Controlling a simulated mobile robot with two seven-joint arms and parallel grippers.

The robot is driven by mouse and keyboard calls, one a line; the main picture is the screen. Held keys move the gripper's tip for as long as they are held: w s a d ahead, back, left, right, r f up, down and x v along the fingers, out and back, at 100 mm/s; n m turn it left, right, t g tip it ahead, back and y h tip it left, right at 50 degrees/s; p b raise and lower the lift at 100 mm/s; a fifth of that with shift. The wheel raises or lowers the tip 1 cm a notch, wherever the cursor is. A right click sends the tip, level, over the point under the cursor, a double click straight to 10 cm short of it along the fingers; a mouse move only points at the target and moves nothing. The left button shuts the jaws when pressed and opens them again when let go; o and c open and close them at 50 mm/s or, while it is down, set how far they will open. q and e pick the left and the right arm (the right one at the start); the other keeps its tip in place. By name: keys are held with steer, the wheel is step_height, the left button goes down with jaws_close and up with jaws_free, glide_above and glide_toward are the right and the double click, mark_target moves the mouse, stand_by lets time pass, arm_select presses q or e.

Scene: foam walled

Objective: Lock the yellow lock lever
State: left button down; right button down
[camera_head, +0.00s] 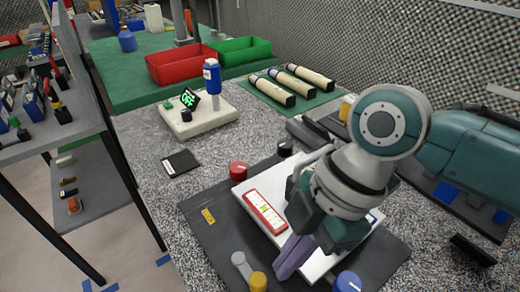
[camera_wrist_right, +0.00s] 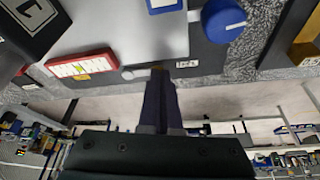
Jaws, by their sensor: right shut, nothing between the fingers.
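The lock lever shows at the front edge of the black board as a yellow round knob (camera_head: 258,283) next to a grey rounded arm (camera_head: 241,263). In the right wrist view the grey arm (camera_wrist_right: 133,73) lies just left of my fingertips, beside a LOCK label (camera_wrist_right: 187,64); the yellow part is largely hidden there. My right gripper (camera_head: 285,270) is shut and empty, pointing down just right of the yellow knob in the head view. Its fingers (camera_wrist_right: 160,80) overlap the lever area in the wrist view; I cannot tell if they touch it. My left gripper is not in view.
The black board (camera_head: 200,222) carries a white plate (camera_head: 240,190) with a red-framed panel (camera_head: 265,211).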

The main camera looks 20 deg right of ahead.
steer(key=shift+a+f, duration=0.25)
steer(key=shift+f, duration=0.4)
steer(key=shift+s+a+r+p, duration=0.1)
steer(key=shift+s+p, duration=0.05)
steer(key=shift+p, duration=0.15)
steer(key=shift+m, duration=0.4)
steer(key=shift+s+a+m+t+p, duration=0.25)
steer(key=shift+m+t+p, duration=0.15)
steer(key=shift+p, duration=0.15)
